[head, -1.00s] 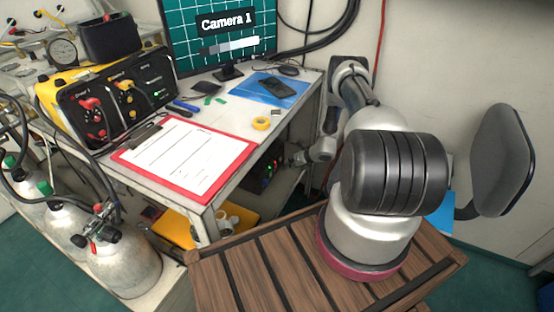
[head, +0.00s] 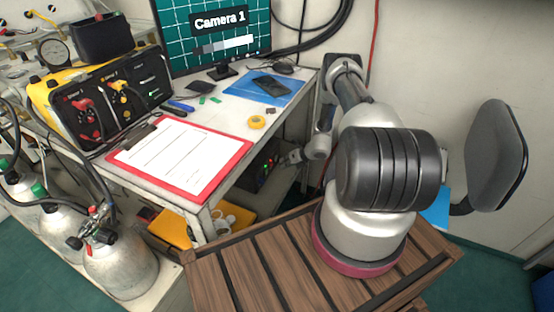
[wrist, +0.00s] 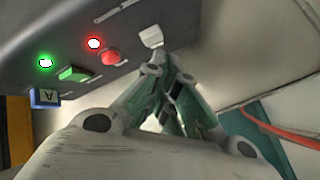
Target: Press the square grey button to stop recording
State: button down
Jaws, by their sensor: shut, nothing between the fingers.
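The square grey button (wrist: 151,37) shows pale in the wrist view, at the right end of a row on a dark recorder panel (wrist: 125,14). My gripper (wrist: 165,62) is shut and empty, its tips just below and right of the grey button in the picture. I cannot tell whether they touch it. A red button (wrist: 110,56), a green button (wrist: 75,74) and a blue button marked A (wrist: 45,97) sit to the left. In the head view the recorder (head: 262,174) stands under the desk, with my gripper (head: 291,159) at its right side.
A red light (wrist: 94,43) and a green light (wrist: 46,63) glow on the panel. The desk (head: 228,180) overhangs the recorder. A yellow tray (head: 170,228) is to its lower left. The monitor (head: 215,35) reads Camera 1.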

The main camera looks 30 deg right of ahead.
dwell(0.4)
jog(key=shift+w+a, duration=0.25)
jog(key=shift+w, duration=0.1)
jog(key=shift+w+a, duration=0.25)
jog(key=shift+w, duration=0.05)
dwell(0.6)
dwell(0.4)
jog(key=shift+s+d, duration=0.5)
jog(key=shift+s, duration=0.15)
jog(key=shift+s+d, duration=0.8)
jog(key=shift+s, duration=0.2)
jog(key=shift+s+d, duration=0.75)
jog(key=shift+s, duration=0.2)
